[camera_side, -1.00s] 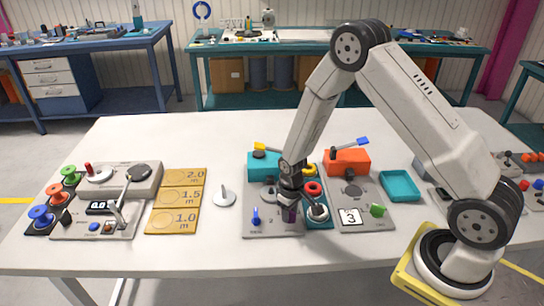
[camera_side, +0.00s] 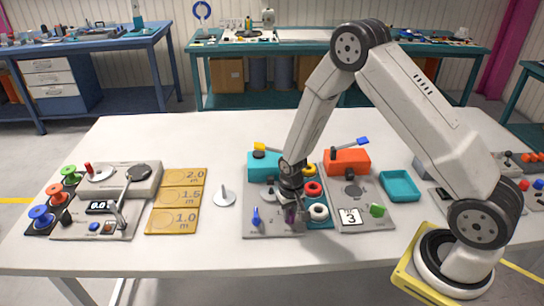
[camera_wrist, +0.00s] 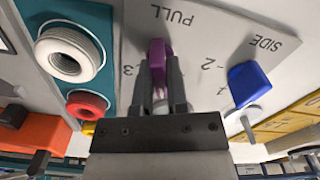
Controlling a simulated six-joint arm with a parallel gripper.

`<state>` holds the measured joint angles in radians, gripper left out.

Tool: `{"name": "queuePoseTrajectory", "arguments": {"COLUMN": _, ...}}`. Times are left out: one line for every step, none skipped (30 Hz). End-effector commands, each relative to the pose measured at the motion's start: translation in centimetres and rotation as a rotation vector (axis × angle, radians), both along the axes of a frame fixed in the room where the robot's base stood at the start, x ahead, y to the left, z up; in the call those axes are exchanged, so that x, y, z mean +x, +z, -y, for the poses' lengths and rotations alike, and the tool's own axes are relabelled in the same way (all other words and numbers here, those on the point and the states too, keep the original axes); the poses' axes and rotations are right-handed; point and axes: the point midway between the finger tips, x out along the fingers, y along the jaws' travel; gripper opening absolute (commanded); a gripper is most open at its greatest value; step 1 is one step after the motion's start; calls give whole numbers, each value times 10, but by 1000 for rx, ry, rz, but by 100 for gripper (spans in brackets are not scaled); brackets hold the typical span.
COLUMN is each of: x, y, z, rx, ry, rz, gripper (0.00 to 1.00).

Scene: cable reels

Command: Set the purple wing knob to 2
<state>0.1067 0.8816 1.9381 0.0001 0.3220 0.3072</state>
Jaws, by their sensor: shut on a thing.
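The purple wing knob (camera_wrist: 160,58) stands on a grey plate marked PULL and SIDE. In the wrist view my gripper (camera_wrist: 160,75) has its two fingers on either side of the knob, closed on it. In the side view the purple knob (camera_side: 290,214) is mostly hidden under my gripper. Printed marks 3 and 2 show on the plate near the fingers. I cannot tell exactly which mark the knob points to.
A blue wing knob (camera_wrist: 248,84) stands close to the right of my fingers in the wrist view. A white ring (camera_side: 318,212) and a red ring (camera_side: 313,188) sit on the teal strip beside the plate. An orange box (camera_side: 347,162) stands behind.

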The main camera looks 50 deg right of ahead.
Motion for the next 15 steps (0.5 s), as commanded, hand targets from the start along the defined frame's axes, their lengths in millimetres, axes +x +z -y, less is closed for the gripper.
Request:
{"name": "queuePoseTrajectory", "arguments": {"x": 0, "y": 1, "z": 0, "rx": 0, "ry": -36, "rz": 0, "gripper": 0}}
{"name": "queuePoseTrajectory", "arguments": {"x": 0, "y": 1, "z": 0, "rx": 0, "ry": -60, "rz": 0, "gripper": 0}}
{"name": "queuePoseTrajectory", "arguments": {"x": 0, "y": 1, "z": 0, "rx": 0, "ry": -90, "rz": 0, "gripper": 0}}
{"name": "queuePoseTrajectory", "arguments": {"x": 0, "y": 1, "z": 0, "rx": 0, "ry": -112, "rz": 0, "gripper": 0}}
{"name": "queuePoseTrajectory", "arguments": {"x": 0, "y": 1, "z": 0, "rx": 0, "ry": -135, "rz": 0, "gripper": 0}}
{"name": "queuePoseTrajectory", "arguments": {"x": 0, "y": 1, "z": 0, "rx": 0, "ry": -165, "rz": 0, "gripper": 0}}
{"name": "queuePoseTrajectory", "arguments": {"x": 0, "y": 1, "z": 0, "rx": 0, "ry": -188, "rz": 0, "gripper": 0}}
{"name": "queuePoseTrajectory", "arguments": {"x": 0, "y": 1, "z": 0, "rx": 0, "ry": -211, "rz": 0, "gripper": 0}}
{"name": "queuePoseTrajectory", "arguments": {"x": 0, "y": 1, "z": 0, "rx": 0, "ry": -241, "rz": 0, "gripper": 0}}
{"name": "queuePoseTrajectory", "arguments": {"x": 0, "y": 1, "z": 0, "rx": 0, "ry": -263, "rz": 0, "gripper": 0}}
{"name": "queuePoseTrajectory", "arguments": {"x": 0, "y": 1, "z": 0, "rx": 0, "ry": -284, "rz": 0, "gripper": 0}}
{"name": "queuePoseTrajectory", "arguments": {"x": 0, "y": 1, "z": 0, "rx": 0, "ry": -310, "rz": 0, "gripper": 0}}
{"name": "queuePoseTrajectory", "arguments": {"x": 0, "y": 1, "z": 0, "rx": 0, "ry": -326, "rz": 0, "gripper": 0}}
{"name": "queuePoseTrajectory", "arguments": {"x": 0, "y": 1, "z": 0, "rx": 0, "ry": -341, "rz": 1, "gripper": 0}}
{"name": "queuePoseTrajectory", "arguments": {"x": 0, "y": 1, "z": 0, "rx": 0, "ry": -356, "rz": 0, "gripper": 0}}
